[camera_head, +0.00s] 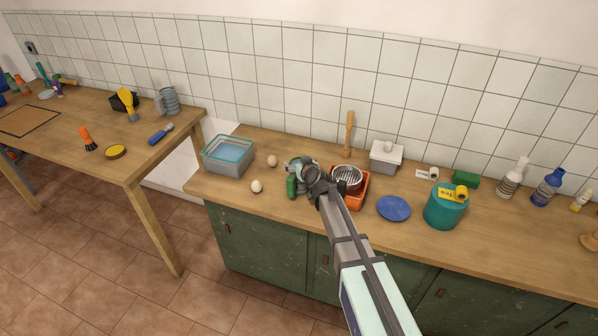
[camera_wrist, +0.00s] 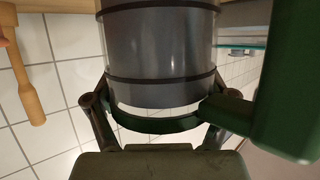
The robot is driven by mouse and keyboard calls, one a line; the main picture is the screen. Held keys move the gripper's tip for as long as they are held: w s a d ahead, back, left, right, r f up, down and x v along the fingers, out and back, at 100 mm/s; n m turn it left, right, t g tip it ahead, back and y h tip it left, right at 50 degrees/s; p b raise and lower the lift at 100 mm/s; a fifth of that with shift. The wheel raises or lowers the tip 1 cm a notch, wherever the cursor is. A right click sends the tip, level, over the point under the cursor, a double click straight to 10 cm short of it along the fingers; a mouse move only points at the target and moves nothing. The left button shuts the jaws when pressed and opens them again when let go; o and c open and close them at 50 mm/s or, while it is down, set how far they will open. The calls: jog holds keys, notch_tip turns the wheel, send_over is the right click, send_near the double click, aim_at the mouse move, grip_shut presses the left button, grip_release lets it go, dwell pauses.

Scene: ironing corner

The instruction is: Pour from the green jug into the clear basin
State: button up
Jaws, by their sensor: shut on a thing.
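The green jug (camera_head: 292,186), grey-bodied with dark bands and a green handle, is in my gripper (camera_head: 316,180) over the counter in the head view. In the wrist view its grey body (camera_wrist: 160,50) fills the middle, with the green handle at right. My gripper's fingers (camera_wrist: 160,104) are shut on either side of the jug's lower part. The clear basin (camera_head: 211,155), blue-tinted inside with a grey lower part, stands on the counter left of the jug, apart from it. The jug's contents and mouth are hidden; I cannot tell its exact tilt.
Two eggs (camera_head: 257,186) lie between basin and jug. An orange tray (camera_head: 358,199) with a metal strainer (camera_head: 346,177) is close right of my gripper. A blue plate (camera_head: 394,208) and a teal pot (camera_head: 444,211) stand farther right. A tiled wall (camera_head: 290,85) bounds the back.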

notch_tip(320, 180, up, 20)
jog(key=b, duration=0.4)
dwell(0.3)
jog(key=o, duration=1.1)
jog(key=c, duration=0.7)
